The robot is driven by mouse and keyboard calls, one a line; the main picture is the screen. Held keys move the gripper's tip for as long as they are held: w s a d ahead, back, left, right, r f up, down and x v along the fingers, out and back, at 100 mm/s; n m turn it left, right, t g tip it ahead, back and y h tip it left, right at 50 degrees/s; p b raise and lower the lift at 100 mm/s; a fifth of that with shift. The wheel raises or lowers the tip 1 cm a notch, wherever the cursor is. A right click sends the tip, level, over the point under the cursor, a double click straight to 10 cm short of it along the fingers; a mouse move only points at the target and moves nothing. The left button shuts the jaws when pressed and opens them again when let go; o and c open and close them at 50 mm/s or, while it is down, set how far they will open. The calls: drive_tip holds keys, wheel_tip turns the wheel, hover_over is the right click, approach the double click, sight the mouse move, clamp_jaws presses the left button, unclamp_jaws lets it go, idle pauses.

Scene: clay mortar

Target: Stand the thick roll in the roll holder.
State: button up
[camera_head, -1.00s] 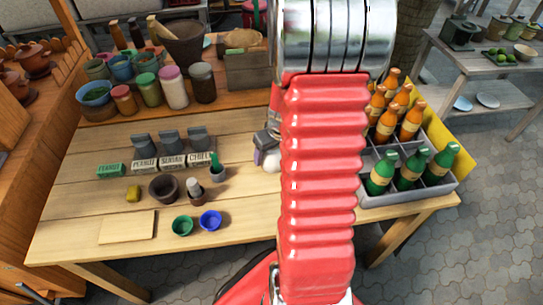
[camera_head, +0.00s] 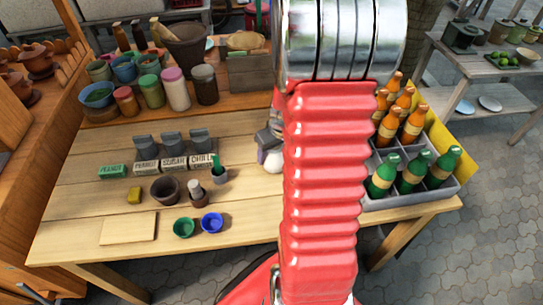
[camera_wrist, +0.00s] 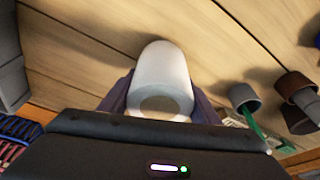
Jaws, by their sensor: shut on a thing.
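The thick roll (camera_wrist: 167,65) is a white cylinder with a tan ring at its near end in the wrist view. My gripper (camera_wrist: 160,100) is shut on it, with a dark purple finger on each side. In the head view the roll shows as a small white patch (camera_head: 274,161) left of my red arm, above the wooden table, mostly hidden by the arm. I cannot tell whether it touches the table. I cannot identify the roll holder with certainty; a small brown cup (camera_head: 197,196) with a pale upright piece stands left of my gripper.
A grey cup with a green piece (camera_head: 220,174), a dark bowl (camera_head: 164,190), green (camera_head: 183,227) and blue (camera_head: 211,222) bowls stand to the left. Labelled blocks (camera_head: 174,163) sit behind them. A bottle crate (camera_head: 412,190) stands right of my arm. The table's front left is fairly clear.

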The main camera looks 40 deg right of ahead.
wheel_tip(320, 180, up, 9)
drive_tip(key=shift+f, duration=0.1)
idle(0.3)
idle(0.5)
